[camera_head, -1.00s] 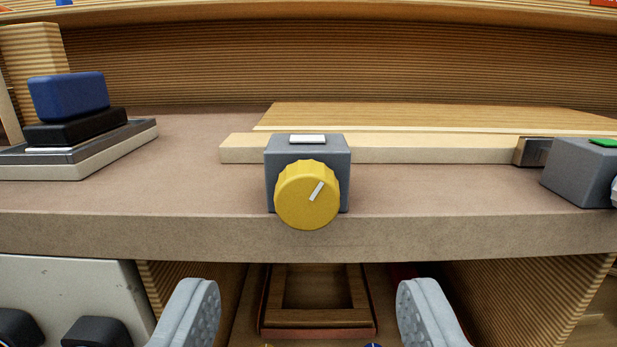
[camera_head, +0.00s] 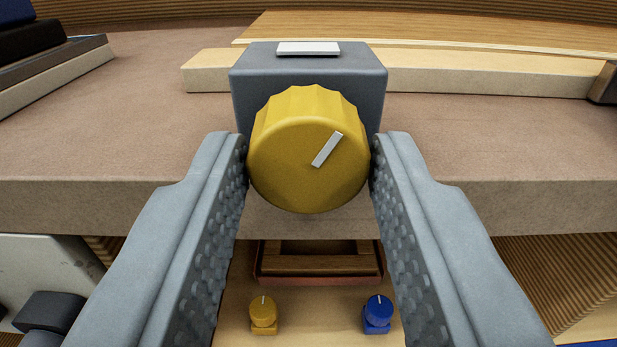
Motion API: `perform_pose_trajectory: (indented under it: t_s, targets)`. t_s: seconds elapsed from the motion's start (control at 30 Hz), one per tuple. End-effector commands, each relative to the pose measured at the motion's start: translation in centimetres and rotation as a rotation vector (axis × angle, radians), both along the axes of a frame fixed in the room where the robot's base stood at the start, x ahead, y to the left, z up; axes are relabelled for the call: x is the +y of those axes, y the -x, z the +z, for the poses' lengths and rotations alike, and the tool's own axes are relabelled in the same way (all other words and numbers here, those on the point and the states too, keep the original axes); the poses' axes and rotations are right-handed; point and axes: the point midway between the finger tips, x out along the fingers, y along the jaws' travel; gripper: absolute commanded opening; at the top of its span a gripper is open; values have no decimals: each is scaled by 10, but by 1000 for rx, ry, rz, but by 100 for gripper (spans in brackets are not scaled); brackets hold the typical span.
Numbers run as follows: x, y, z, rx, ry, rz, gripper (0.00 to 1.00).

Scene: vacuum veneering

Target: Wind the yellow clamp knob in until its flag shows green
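The yellow clamp knob (camera_head: 290,150) faces me on the front of a grey clamp block (camera_head: 308,66) at the bench edge. Its white pointer slants to the upper right. The flag (camera_head: 308,48) on top of the block shows white, not green. My gripper (camera_head: 308,165) has one grey, dimpled finger on each side of the knob. Both fingertips appear to touch the knob's sides, so it looks shut on it.
A pale wooden strip (camera_head: 450,76) and a veneered board (camera_head: 430,32) lie behind the block on the brown bench top (camera_head: 130,125). Below the edge are a small yellow knob (camera_head: 263,312), a small blue knob (camera_head: 378,312) and a wooden frame (camera_head: 318,264).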

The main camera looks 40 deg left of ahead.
Motion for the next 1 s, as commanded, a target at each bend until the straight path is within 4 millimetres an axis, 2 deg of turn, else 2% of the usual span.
perform_pose_trajectory:
  t_s: [0.03, 0.1, 0.13, 0.57, 1.0]
  targets:
    - [0, 0, 0, 0, 0, 0, 24]
    - [0, 0, 0, 0, 0, 0, 10]
    - [0, 0, 0, 0, 0, 0, 9]
    - [0, 0, 0, 58, -74, 0, 9]
    - [1, 1, 0, 288, -369, 0, 9]
